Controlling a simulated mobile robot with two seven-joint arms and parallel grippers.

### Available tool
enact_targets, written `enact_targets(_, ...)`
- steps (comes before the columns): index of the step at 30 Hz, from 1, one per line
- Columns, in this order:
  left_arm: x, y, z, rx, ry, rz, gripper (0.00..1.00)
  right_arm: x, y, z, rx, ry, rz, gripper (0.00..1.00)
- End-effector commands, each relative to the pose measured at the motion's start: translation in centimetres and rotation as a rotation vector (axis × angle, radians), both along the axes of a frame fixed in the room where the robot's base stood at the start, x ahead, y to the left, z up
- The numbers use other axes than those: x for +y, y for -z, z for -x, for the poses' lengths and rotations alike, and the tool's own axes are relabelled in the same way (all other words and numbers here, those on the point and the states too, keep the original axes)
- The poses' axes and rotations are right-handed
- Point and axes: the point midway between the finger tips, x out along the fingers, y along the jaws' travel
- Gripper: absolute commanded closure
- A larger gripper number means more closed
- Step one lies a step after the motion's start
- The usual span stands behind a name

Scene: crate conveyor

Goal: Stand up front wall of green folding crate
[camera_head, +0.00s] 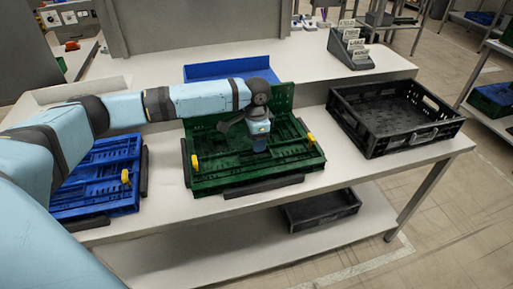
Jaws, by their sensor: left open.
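The green folding crate (215,180) sits on the white table in the middle of the view. Its back wall (280,100) stands up behind my left arm. The rest of the crate looks folded flat, with yellow latches (195,161) at its sides. The front wall appears to lie down inside. My left gripper (260,146) points down over the middle of the folded panels, open, close above or touching them; I cannot tell which. The fingertips are small and dark against the green. My right gripper is not in view.
A folded blue crate (108,195) lies to the left. An open black crate (385,143) stands to the right. A black crate (320,208) is on the lower shelf. A blue crate (228,68) lies behind the green one. Dark stops (262,187) edge the green crate.

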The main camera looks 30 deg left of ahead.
Motion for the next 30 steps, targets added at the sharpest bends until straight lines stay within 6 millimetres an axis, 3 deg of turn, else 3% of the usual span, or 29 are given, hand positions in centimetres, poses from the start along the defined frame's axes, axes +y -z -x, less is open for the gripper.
enact_targets(6, 0.0, 2.5, 0.0, 0.001, 0.001, 0.001, 0.51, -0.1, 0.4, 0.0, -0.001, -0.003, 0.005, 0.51)
enact_targets(17, 0.0, 2.9, 0.0, 0.000, 0.001, 0.000, 0.51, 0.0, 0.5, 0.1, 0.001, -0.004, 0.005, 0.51)
enact_targets(23, 0.0, 2.9, 0.0, -0.001, 0.001, 0.001, 0.97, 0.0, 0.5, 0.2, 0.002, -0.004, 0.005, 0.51)
enact_targets(30, -0.1, 2.7, -0.1, -0.004, 0.001, -0.003, 1.00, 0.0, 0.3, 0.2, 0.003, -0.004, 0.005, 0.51)
